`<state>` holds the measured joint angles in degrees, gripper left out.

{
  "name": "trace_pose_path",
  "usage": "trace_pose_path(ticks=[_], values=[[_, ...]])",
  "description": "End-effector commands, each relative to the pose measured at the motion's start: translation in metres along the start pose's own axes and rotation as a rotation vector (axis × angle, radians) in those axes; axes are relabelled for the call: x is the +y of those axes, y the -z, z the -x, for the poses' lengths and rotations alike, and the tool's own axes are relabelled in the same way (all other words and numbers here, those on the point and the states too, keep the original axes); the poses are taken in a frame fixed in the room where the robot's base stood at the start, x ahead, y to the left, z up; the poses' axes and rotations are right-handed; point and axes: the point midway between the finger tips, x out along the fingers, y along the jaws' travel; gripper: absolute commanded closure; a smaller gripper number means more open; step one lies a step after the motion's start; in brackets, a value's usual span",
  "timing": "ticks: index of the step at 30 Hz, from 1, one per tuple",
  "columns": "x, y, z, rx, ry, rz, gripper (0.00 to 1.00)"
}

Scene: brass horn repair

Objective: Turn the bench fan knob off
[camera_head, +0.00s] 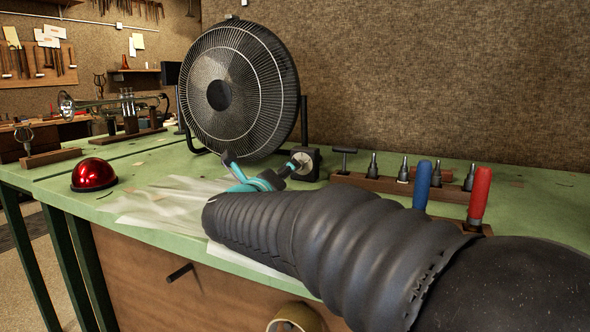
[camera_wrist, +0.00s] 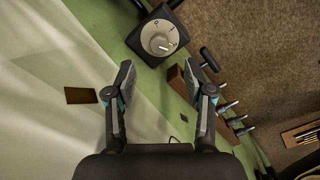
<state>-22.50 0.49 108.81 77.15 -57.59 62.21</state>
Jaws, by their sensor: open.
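The bench fan (camera_head: 240,90) is a large black caged fan standing on the green bench near the wall. Its knob (camera_wrist: 159,39) is a pale round dial on a black control box (camera_wrist: 176,50), seen in the wrist view above the gap between my fingertips. In the head view the box (camera_head: 310,163) stands at the right of the fan's base. My gripper (camera_wrist: 160,82) is open and empty, short of the knob in the wrist view. In the head view my gripper (camera_head: 262,170) appears beside the box, its lower part hidden by my arm.
A wooden rack (camera_head: 385,184) with several metal tools stands right of the box, with blue (camera_head: 422,185) and red (camera_head: 479,193) handles in front. A red dome (camera_head: 93,174) and a pale sheet (camera_head: 165,205) lie at left. A brass horn (camera_head: 100,103) is farther back.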

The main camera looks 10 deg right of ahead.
Motion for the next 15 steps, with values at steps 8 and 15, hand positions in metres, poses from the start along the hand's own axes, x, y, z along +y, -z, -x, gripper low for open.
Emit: trace_pose_path(ticks=[8, 15], values=[[0.001, -0.001, -0.047, 0.0, -0.001, 0.002, 0.47], [0.002, -0.001, -0.07, -0.002, -0.002, 0.0, 0.47]])
